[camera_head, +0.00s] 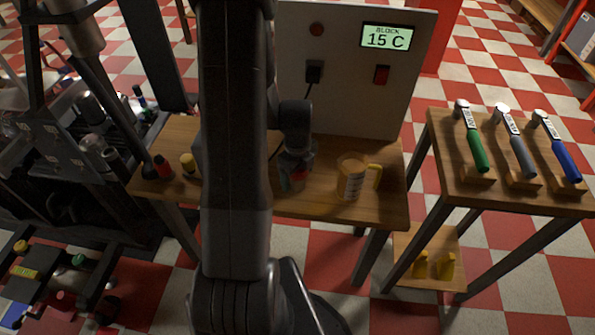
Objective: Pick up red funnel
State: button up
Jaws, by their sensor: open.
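My gripper (293,168) hangs over the wooden table, just right of my own dark arm column. It is open. A red and black item (163,168) stands at the table's left end, too small to identify surely.
A measuring jug (352,177) with a yellow handle stands close right of the gripper. A panel (345,75) reading 15 C rises behind. A yellow-topped item (188,163) stands left. Several torque-wrench-like tools (470,137) lie on the right table (510,197).

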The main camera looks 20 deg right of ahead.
jog(key=shift+f, duration=0.15)
jog(key=c, duration=1.1)
